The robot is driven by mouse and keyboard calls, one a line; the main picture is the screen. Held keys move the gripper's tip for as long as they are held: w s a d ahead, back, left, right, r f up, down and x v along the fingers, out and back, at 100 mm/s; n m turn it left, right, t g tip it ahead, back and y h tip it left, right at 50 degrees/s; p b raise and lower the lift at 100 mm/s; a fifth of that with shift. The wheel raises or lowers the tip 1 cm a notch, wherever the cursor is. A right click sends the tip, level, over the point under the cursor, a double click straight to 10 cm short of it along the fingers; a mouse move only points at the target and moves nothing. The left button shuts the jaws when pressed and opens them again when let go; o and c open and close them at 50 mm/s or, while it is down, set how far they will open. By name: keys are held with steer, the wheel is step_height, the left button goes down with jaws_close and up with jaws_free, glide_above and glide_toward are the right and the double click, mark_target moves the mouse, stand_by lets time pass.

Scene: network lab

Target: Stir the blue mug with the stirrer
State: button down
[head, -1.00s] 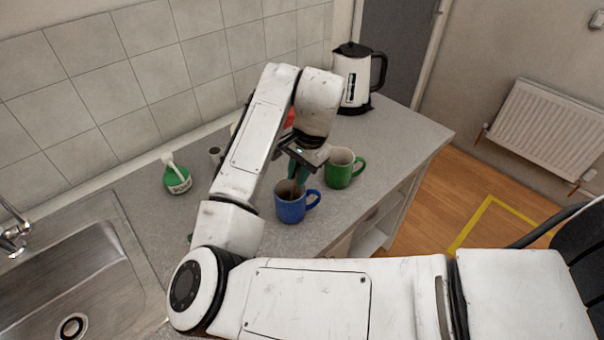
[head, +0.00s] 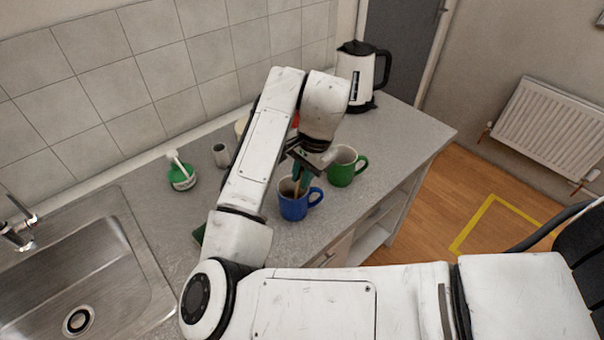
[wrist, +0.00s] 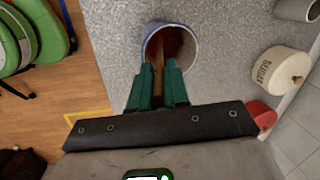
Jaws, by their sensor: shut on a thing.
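The blue mug (head: 294,207) stands upright on the grey counter, its handle to the right in the head view. In the wrist view the mug's rim (wrist: 150,40) shows from above, with a reddish-brown inside. My gripper (head: 302,177) is over the mug, its green fingers pointing down. It is shut on a thin wooden stirrer (wrist: 158,72), which reaches down into the mug. The stirrer's lower end is hard to make out inside the mug. In the wrist view my gripper's fingers (wrist: 158,88) are close to the near rim.
A green mug (head: 341,170) stands close behind and right of the blue one. A kettle (head: 357,75) is at the back. A green bottle (head: 181,176), a grey cup (head: 220,155) and the sink (head: 75,265) lie left. A lettered white jar (wrist: 275,70) is near a red object (wrist: 262,115).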

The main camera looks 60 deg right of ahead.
steer(key=shift+s+d+r+p, duration=0.1)
steer(key=shift+s+r+p, duration=0.1)
steer(key=shift+r+p, duration=0.85)
step_height(320, 180, up, 7)
steer(key=s, duration=0.1)
steer(key=shift+s+d, duration=0.15)
steer(key=shift+s, duration=0.05)
steer(key=shift+r, duration=0.15)
stand_by(0.4)
steer(key=shift+r, duration=2.4)
